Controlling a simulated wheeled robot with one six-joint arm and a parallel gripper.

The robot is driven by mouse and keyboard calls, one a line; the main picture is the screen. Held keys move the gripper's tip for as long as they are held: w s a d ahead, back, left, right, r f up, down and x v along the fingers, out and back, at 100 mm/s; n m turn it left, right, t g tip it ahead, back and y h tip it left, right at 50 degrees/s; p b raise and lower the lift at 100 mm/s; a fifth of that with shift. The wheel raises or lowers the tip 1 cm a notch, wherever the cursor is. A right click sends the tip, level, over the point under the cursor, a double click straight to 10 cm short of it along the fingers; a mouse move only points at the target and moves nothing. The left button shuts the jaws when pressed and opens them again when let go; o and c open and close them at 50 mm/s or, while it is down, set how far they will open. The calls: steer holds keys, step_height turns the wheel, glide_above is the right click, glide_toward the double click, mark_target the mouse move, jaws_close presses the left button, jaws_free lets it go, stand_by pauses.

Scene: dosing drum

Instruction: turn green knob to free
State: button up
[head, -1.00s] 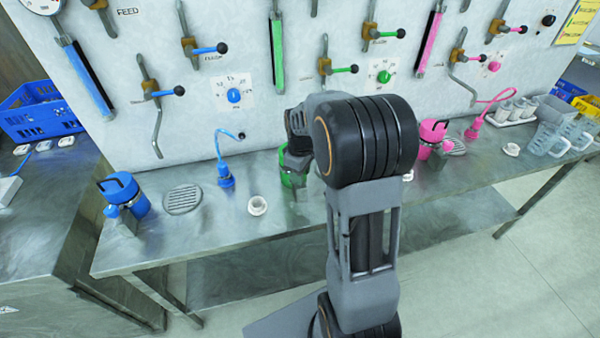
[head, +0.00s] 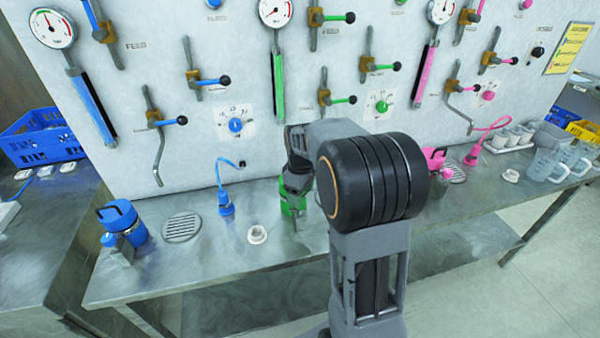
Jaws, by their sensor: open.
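The green knob (head: 381,107) is a small round knob on a white dial plate on the wall panel, right of centre in the head view. The marks on its plate are too small to read. My gripper (head: 295,188) is low in front of the panel, at the green container (head: 292,206) on the bench, left of and below the knob and well apart from it. The gripper is open, but its fingertips are small and partly hidden. I cannot tell whether it touches the container.
Green-handled valves (head: 345,100) flank the knob. A blue knob (head: 236,125) and a pink knob (head: 488,96) sit on similar plates.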

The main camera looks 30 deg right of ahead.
step_height(320, 180, up, 10)
stand_by(0.4)
stand_by(0.4)
steer(key=s+a+f+m+t, duration=0.2)
steer(key=s+a+m, duration=0.1)
steer(key=s, duration=0.5)
steer(key=s+a+f+m+t, duration=0.2)
steer(key=s+a+m, duration=0.1)
steer(key=s+a, duration=0.3)
steer(key=shift+s+a+f+m, duration=0.2)
steer(key=shift+s+a+m, duration=0.15)
steer(key=shift+s, duration=0.55)
steer(key=shift+d, duration=0.1)
